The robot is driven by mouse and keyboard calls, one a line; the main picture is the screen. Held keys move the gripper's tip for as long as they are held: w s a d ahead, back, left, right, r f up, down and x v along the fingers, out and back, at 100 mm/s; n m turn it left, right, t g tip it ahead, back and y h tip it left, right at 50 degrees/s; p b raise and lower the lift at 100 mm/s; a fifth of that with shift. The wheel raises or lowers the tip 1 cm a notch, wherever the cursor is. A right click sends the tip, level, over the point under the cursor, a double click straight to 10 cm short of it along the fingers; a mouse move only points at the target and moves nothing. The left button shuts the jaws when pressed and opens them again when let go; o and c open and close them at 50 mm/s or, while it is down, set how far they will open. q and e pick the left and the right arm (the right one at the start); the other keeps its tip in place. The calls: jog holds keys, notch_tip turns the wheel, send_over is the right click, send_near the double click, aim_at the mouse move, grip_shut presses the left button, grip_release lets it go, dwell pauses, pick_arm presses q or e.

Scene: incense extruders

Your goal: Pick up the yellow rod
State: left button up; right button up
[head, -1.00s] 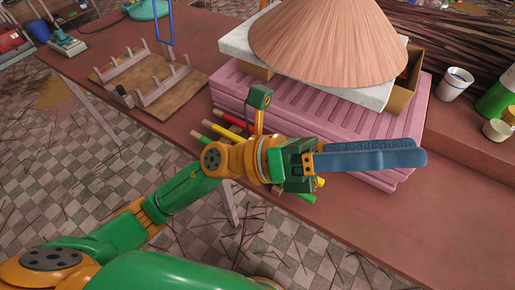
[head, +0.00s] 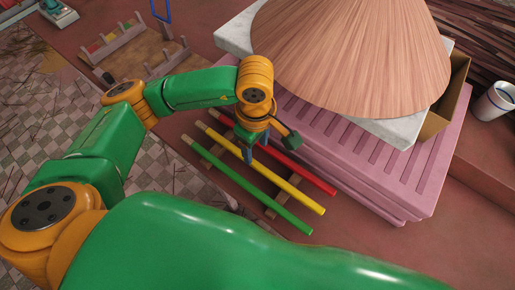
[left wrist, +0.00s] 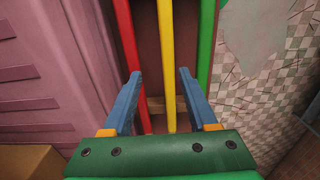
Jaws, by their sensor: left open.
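The yellow rod (head: 292,189) lies in the middle of three parallel rods on the table, between the red rod (head: 312,176) and the green rod (head: 270,202). My left gripper (head: 252,143) points down over the yellow rod's middle part, fingers apart and empty. In the left wrist view, the yellow rod (left wrist: 166,50) runs between the two blue fingers of my left gripper (left wrist: 160,73). The red rod (left wrist: 124,30) passes by the left finger, and the green rod (left wrist: 207,40) passes by the right one. My right gripper is not seen.
Wooden supports (head: 279,203) lie under the rods. A pink slatted stack (head: 400,185) stands close beside the red rod, with a white slab and a conical straw hat (head: 350,60) on it. A wooden rack (head: 120,45) is at the back left. The tiled floor lies beyond the green rod.

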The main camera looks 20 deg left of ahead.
aim_at(255, 161)
pick_arm(q)
jog(key=shift+s+a+f+p, duration=0.1)
jog(key=shift+s+f+p, duration=0.2)
jog(key=shift+s, duration=0.15)
jog(key=shift+s+f+p, duration=0.15)
jog(key=shift+s+p, duration=0.1)
jog(key=shift+s, duration=0.2)
jog(key=f, duration=0.2)
jog(key=shift+s+f, duration=0.2)
jog(key=shift+f, duration=0.2)
jog(key=shift+w+f, duration=0.35)
jog(key=shift+w, duration=0.2)
jog(key=shift+c, duration=0.9)
jog(key=shift+s+r, duration=0.1)
jog(key=shift+s, duration=0.1)
grip_shut()
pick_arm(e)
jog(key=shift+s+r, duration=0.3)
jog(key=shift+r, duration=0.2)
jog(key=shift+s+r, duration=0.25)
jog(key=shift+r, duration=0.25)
pick_arm(q)
jog(key=shift+w, duration=0.15)
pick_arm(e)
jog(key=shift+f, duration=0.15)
